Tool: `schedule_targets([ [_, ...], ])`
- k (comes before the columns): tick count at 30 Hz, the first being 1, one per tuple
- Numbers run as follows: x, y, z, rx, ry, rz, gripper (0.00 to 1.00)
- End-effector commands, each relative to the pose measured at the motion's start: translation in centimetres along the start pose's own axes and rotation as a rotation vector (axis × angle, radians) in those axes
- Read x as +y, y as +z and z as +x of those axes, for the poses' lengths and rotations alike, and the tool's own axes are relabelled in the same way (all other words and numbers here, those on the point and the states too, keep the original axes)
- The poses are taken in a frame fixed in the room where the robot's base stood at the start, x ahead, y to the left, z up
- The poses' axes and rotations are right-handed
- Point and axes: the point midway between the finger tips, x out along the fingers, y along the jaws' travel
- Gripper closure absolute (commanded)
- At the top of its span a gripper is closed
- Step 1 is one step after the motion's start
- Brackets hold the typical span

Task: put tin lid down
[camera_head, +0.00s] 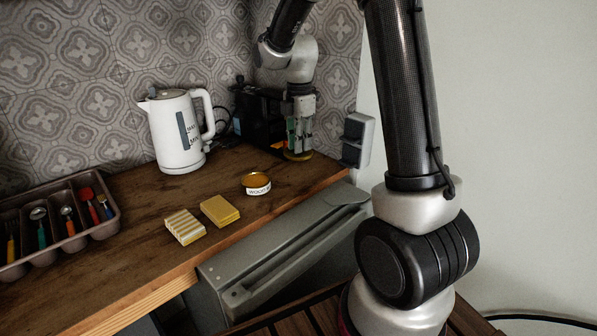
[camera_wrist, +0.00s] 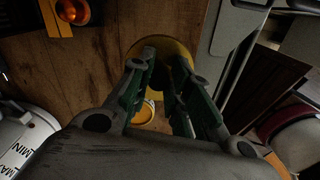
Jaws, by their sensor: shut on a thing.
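The tin lid (camera_head: 298,156) is a round gold disc at the counter's far right end, in front of the black machine. My gripper (camera_head: 299,148) points down over it and is shut on it. In the wrist view the lid (camera_wrist: 181,50) lies at the tips of my gripper (camera_wrist: 160,58), partly covered by the fingers. I cannot tell whether the lid touches the counter. The open tin (camera_head: 257,187), white-labelled with a gold inside, stands on the counter nearer the front. It also shows between my fingers in the wrist view (camera_wrist: 144,114).
The black machine (camera_head: 256,117) stands close behind my gripper. A white kettle (camera_head: 178,135) stands to its left. A yellow block (camera_head: 220,211), a striped block (camera_head: 184,226) and a cutlery tray (camera_head: 106,229) lie further left. The wooden counter (camera_head: 140,215) has bare room between them.

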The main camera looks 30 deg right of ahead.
Motion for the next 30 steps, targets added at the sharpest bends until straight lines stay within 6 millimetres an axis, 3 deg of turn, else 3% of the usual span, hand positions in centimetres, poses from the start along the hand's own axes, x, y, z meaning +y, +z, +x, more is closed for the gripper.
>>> schedule_targets([
  [3, 0.0, 0.0, 2.5, 0.0, -0.004, 0.0, 1.0],
  [16, 0.1, 0.0, 7.5, 0.0, -0.002, 0.001, 1.0],
  [27, 0.1, 0.0, 8.0, 0.0, -0.001, 0.001, 1.0],
  [28, 0.1, 0.0, 8.0, 0.0, 0.0, 0.001, 0.75],
  [30, 0.1, 0.0, 7.9, 0.0, 0.0, 0.001, 0.63],
])
